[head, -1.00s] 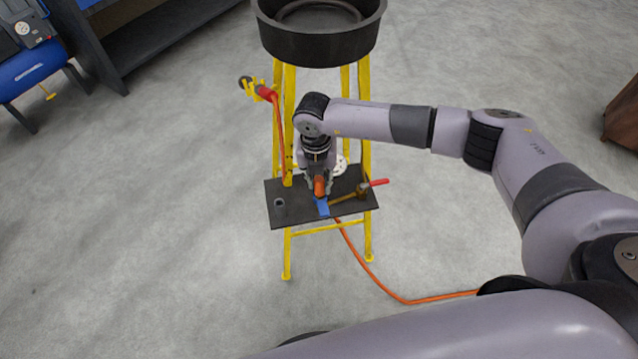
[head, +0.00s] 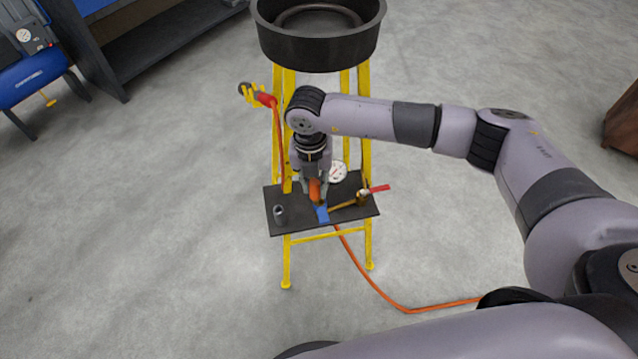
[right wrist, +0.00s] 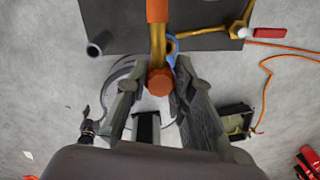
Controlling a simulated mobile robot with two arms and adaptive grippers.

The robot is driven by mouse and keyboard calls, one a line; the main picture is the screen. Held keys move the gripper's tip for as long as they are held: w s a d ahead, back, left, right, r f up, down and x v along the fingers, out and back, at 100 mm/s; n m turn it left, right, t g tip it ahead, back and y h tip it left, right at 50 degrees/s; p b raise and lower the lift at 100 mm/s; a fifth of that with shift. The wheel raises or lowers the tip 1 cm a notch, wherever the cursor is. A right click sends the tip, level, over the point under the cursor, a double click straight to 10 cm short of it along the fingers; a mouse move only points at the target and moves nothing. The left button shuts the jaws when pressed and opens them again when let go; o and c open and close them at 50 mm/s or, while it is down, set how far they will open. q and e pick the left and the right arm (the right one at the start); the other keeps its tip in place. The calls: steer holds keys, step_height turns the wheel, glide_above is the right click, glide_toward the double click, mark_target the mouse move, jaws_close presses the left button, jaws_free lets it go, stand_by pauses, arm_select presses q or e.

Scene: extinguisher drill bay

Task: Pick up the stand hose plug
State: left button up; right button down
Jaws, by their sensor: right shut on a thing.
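The stand hose plug, an orange piece (head: 315,189) with a brass part, is between the fingers of my right gripper (head: 314,191), over the dark shelf (head: 298,228) of the yellow stand. I cannot tell whether the plug still touches the shelf. My left gripper is out of view.
A grey cup-like cylinder (head: 280,213) stands at the shelf's left. A brass fitting with a red handle (head: 376,189) lies at the right, and a white disc (head: 338,172) behind. An orange hose (head: 372,279) trails on the floor. A black basin (head: 318,42) tops the stand.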

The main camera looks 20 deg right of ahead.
steer(key=s+a+r+b, duration=0.2)
steer(key=s+a, duration=0.8)
steer(key=a, duration=0.3)
steer(key=shift+w+d, duration=0.1)
steer(key=shift+d, duration=0.05)
